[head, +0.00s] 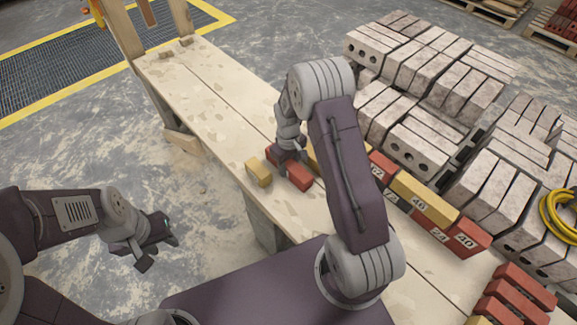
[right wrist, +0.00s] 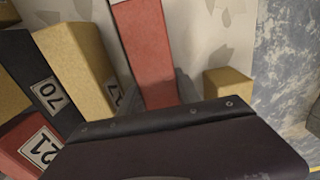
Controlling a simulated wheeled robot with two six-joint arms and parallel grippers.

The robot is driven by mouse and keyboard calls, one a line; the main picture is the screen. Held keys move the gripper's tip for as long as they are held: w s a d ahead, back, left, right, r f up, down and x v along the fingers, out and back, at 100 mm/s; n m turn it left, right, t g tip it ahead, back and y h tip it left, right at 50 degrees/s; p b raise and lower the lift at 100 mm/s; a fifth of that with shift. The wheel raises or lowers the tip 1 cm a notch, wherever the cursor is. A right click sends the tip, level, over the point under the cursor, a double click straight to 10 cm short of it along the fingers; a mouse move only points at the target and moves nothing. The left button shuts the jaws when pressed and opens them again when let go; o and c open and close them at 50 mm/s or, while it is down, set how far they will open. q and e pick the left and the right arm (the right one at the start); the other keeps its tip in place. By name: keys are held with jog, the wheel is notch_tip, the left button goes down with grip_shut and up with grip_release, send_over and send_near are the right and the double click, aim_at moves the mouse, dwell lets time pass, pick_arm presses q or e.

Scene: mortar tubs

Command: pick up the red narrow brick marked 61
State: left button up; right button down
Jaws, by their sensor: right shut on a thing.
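A red narrow brick (head: 299,178) lies on the plank table under my right gripper (head: 287,158). In the right wrist view this red brick (right wrist: 146,55) runs up from between my fingers. A pale label shows only at its top edge, and its number cannot be read. My right gripper is shut on this brick, its fingers mostly hidden by the gripper body. My left gripper (head: 156,243) is off to the left over the floor, empty, with its fingers apart.
A short yellow block (head: 259,172) stands left of the red brick. In the right wrist view a yellow brick (right wrist: 78,68), a dark brick marked 70 (right wrist: 42,75) and a red brick marked 21 (right wrist: 28,146) are close on the left. The table's far left part (head: 200,85) is mostly clear.

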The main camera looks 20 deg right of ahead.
jog(key=shift+w+r, duration=0.15)
jog(key=shift+r, duration=0.55)
notch_tip(320, 180, up, 3)
jog(key=shift+r+p, duration=0.1)
jog(key=shift+p, duration=0.5)
jog(key=s+d+r+p, duration=0.1)
jog(key=s+d+r, duration=0.5)
jog(key=s+d, duration=0.2)
jog(key=shift+d+r, duration=0.25)
jog(key=shift+d, duration=0.15)
